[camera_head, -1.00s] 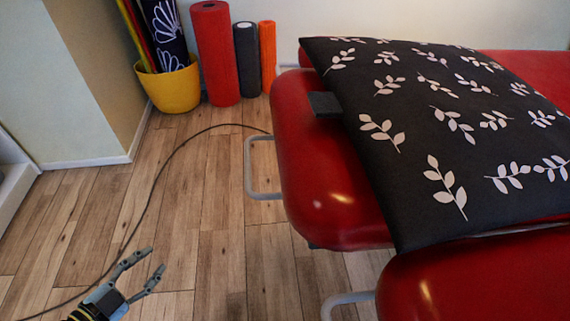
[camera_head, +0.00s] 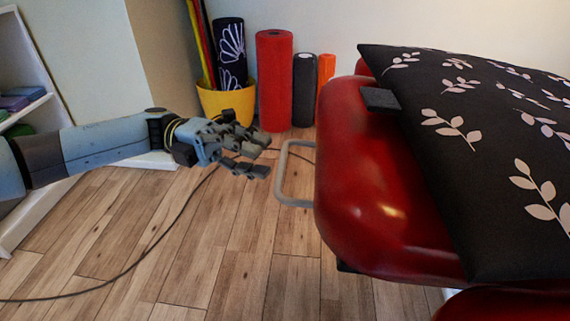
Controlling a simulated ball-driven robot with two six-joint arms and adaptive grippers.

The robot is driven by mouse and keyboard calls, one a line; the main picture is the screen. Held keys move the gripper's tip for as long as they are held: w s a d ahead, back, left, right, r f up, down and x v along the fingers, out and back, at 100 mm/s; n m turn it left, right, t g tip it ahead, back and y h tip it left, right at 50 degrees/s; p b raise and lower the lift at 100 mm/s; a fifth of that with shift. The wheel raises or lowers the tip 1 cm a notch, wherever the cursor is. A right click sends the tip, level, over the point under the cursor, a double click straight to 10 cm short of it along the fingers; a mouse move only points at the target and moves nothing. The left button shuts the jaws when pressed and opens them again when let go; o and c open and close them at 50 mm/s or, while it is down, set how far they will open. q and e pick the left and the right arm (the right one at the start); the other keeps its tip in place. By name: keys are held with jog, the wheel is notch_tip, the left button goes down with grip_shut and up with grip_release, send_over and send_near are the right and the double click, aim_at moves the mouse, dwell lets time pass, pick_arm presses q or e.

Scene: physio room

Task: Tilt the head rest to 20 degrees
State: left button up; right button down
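The red padded head rest (camera_head: 365,215) is at the right of the head view, at the end of the treatment table. A grey metal loop handle (camera_head: 281,180) sticks out from its left side. A black cushion with white leaf prints (camera_head: 480,190) lies over the head rest and hides part of it. My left gripper (camera_head: 268,160) is open and empty, just left of the handle and apart from it as far as I can see. My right gripper is not in view.
A dark tab (camera_head: 380,99) sits on top of the head rest. A yellow pot (camera_head: 228,104), a red roller (camera_head: 274,80), a black roller (camera_head: 304,90) and an orange roller (camera_head: 326,72) stand by the wall. A cable (camera_head: 150,245) crosses the floor. A shelf (camera_head: 22,105) stands at left.

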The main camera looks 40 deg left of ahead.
aim_at(282, 163)
pick_arm(q)
jog(key=d, duration=0.5)
jog(key=shift+w+d+r, duration=0.15)
jog(key=shift+w, duration=0.25)
grip_shut()
